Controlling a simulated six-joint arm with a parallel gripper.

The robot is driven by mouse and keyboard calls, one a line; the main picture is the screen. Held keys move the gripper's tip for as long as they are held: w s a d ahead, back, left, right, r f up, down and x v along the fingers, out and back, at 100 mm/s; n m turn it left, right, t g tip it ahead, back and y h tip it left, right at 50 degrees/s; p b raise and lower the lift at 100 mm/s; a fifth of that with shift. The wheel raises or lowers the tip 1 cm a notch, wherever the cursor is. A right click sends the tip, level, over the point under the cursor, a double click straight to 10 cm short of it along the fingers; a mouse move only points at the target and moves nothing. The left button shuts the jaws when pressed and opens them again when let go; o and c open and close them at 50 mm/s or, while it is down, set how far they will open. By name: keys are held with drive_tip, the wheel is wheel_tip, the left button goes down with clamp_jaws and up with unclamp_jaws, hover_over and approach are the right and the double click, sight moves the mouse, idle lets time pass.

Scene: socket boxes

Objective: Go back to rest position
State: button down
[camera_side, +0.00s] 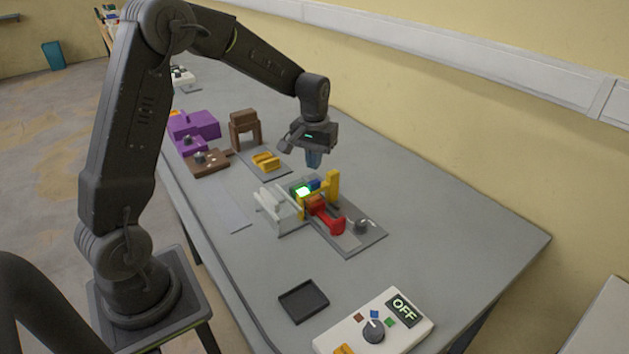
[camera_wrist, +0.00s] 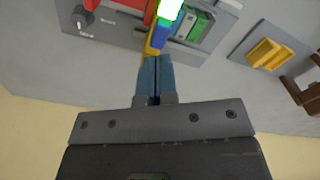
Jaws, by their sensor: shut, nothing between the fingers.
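My gripper (camera_side: 313,158) hangs above the table, over the far side of the socket box (camera_side: 355,239). Its blue fingers (camera_wrist: 154,78) are shut together with nothing between them in the wrist view. The socket box is a grey plate with a white block (camera_side: 272,203), a yellow upright piece (camera_side: 332,187), a red piece (camera_side: 329,217) and a dark knob (camera_side: 362,226). A bright green light (camera_side: 303,190) glows on it and also shows in the wrist view (camera_wrist: 170,9). The fingertips appear apart from the yellow and blue parts below.
A white control box (camera_side: 337,337) with a knob and an "OFF" display stands at the front. A black tray (camera_side: 303,300) lies beside it. A yellow piece (camera_side: 266,161), a brown stand (camera_side: 245,130) and purple blocks (camera_side: 194,124) stand farther back. The table's right side is clear.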

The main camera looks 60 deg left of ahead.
drive_tip(key=shift+r, duration=0.55)
drive_tip(key=shift+s+d+r, duration=0.1)
drive_tip(key=shift+r, duration=0.15)
drive_tip(key=s+d+r+m+t, duration=0.4)
drive_tip(key=s+d+r, duration=0.6)
drive_tip(key=s+r, duration=0.3)
drive_tip(key=s+d+f+m+t, duration=0.1)
drive_tip(key=s+d+m, duration=0.1)
drive_tip(key=s, duration=0.7)
drive_tip(key=shift+s+d+f+t, duration=0.15)
drive_tip(key=shift+s+d+t, duration=0.15)
drive_tip(key=shift+d, duration=0.45)
